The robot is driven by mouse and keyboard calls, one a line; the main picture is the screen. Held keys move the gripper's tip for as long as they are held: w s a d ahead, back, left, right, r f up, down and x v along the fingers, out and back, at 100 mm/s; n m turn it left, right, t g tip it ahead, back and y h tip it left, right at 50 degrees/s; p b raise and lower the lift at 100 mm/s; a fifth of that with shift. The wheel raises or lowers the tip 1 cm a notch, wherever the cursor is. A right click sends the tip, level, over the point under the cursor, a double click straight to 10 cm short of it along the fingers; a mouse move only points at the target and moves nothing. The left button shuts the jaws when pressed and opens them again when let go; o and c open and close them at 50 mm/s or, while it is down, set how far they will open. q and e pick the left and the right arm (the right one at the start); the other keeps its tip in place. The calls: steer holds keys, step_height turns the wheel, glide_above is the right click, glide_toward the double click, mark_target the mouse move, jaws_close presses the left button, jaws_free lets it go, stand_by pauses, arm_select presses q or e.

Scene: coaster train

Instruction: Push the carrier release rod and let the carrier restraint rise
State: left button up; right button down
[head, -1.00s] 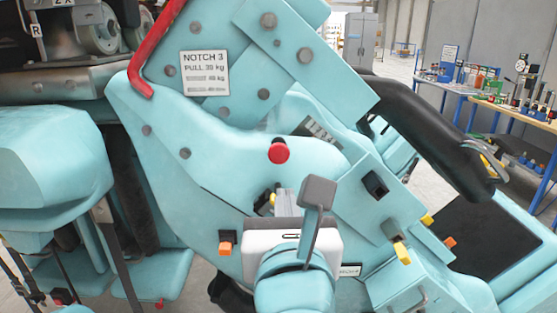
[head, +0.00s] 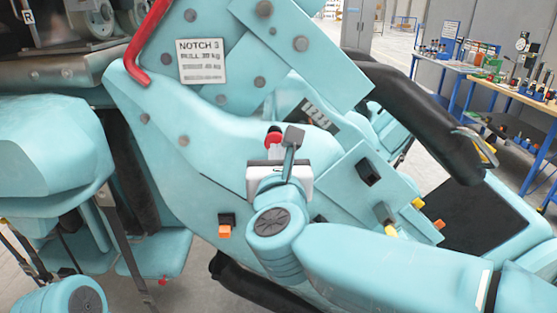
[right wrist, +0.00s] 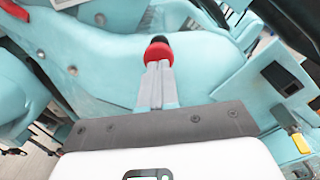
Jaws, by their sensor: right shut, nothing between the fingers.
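A round red knob (head: 273,137), which looks like the end of the carrier release rod, sticks out of the teal side panel of the carrier. My right gripper (head: 275,149) is shut and empty, with its fingertips right at the knob. In the right wrist view the shut fingertips (right wrist: 158,70) meet or overlap the red knob (right wrist: 158,53), which has a black part beyond it; I cannot tell whether they press it. The carrier restraint seems to be the black padded bar (head: 425,115) at the right, joined to a teal plate. My left gripper is out of view.
A red bent bar (head: 140,60) and a "NOTCH 3" label (head: 202,61) are above left of the knob. Orange (head: 225,232) and yellow-tipped (head: 391,231) fittings stick out lower on the carrier. A workbench with tools (head: 505,95) stands at the far right.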

steer(key=shift+w, duration=0.95)
